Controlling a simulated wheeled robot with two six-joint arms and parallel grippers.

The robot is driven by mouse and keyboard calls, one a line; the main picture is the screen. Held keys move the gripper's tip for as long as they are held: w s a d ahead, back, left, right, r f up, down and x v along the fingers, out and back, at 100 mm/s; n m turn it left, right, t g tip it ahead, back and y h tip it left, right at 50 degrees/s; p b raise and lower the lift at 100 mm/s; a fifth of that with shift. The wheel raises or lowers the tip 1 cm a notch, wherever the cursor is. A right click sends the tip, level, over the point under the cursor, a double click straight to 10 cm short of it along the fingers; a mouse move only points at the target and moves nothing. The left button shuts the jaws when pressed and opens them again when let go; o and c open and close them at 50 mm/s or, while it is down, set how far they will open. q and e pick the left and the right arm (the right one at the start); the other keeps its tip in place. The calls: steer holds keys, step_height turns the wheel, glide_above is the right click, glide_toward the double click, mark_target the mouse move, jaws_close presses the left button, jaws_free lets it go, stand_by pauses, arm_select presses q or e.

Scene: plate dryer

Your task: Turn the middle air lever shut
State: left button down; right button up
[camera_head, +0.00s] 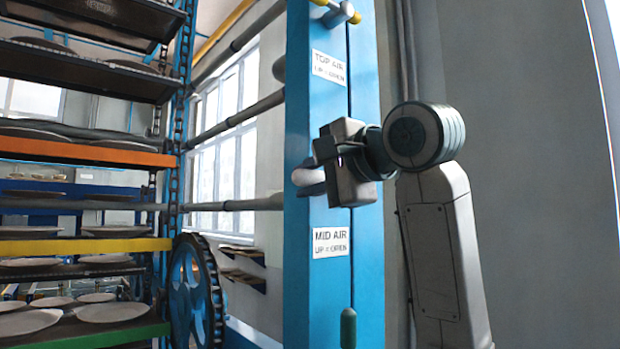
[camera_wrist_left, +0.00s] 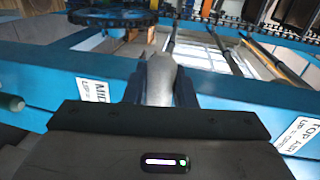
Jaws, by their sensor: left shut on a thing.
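My left gripper (camera_head: 330,165) is at the front of the blue post (camera_head: 312,275), just above the label "MID AIR UP = OPEN" (camera_head: 330,242). A pale, rounded grey piece, likely the middle air lever (camera_head: 307,178), shows at the left side of the gripper. In the left wrist view, the lever (camera_wrist_left: 160,80) stands between the fingers of my left gripper (camera_wrist_left: 160,92), which is shut on it. The gripper body hides most of the lever, so I cannot tell its exact angle. My right gripper is out of view.
Above is the label "TOP AIR UP = OPEN" (camera_head: 328,69), with a yellow-ended valve (camera_head: 340,14) higher up. A green handle (camera_head: 348,328) is lower on the post. Racks of plates (camera_head: 30,320) and a blue chain wheel (camera_head: 192,295) stand to the left.

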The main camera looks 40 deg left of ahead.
arm_select(q)
steer(key=shift+f, duration=0.1)
steer(key=c, duration=1.2)
jaws_free()
steer(key=shift+c, duration=0.2)
steer(key=shift+d, duration=0.25)
steer(key=d+r+b, duration=0.1)
steer(key=d+b, duration=0.1)
steer(key=d, duration=0.8)
steer(key=shift+s+r, duration=0.4)
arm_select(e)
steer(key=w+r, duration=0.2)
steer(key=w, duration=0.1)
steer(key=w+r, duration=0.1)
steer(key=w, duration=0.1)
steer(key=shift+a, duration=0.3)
arm_select(q)
steer(key=shift+d, duration=0.1)
